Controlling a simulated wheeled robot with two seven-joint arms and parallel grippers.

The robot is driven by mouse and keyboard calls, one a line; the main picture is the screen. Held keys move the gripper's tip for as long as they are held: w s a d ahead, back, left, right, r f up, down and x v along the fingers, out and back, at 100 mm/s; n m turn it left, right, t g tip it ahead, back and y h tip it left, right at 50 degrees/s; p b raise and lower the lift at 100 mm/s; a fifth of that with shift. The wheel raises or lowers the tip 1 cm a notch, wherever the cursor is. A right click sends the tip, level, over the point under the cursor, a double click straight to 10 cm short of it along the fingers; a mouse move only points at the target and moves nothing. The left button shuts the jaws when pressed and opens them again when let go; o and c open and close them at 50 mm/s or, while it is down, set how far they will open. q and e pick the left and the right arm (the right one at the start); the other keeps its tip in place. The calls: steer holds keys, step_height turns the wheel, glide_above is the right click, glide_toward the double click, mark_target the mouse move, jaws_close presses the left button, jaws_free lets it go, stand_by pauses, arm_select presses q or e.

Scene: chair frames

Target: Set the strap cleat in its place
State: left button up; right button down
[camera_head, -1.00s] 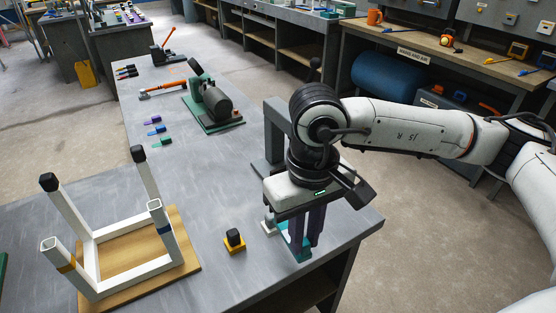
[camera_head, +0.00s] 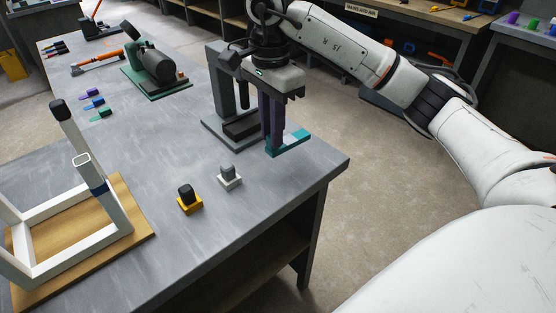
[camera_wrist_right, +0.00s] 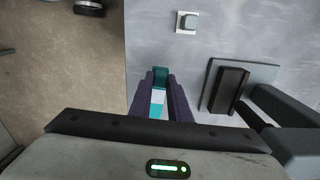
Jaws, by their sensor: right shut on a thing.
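My right gripper (camera_head: 273,145) points down over the right end of the table, its purple fingers shut on a teal and white piece (camera_head: 291,142), apparently the strap cleat. In the right wrist view the piece (camera_wrist_right: 160,76) shows between the fingers (camera_wrist_right: 160,102), partly hidden by them. I cannot tell whether it touches the table. An upturned chair frame (camera_head: 112,215) with white legs lies on a wooden board (camera_head: 140,232) at the left. My left gripper is not in view.
A dark grey press-like stand (camera_head: 218,90) is close to the left of my right gripper. A yellow block (camera_head: 190,207) and a grey block (camera_head: 230,182), both dark-topped, stand in front. A green-based machine (camera_head: 152,70) is farther back. The table edge is near at right.

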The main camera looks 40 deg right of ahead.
mark_target(272, 154)
steer(key=shift+f, duration=1.5)
step_height(272, 154, down, 4)
steer(key=shift+r, duration=0.25)
steer(key=c, duration=1.7)
jaws_free()
steer(key=shift+f, duration=0.1)
steer(key=shift+o, duration=0.2)
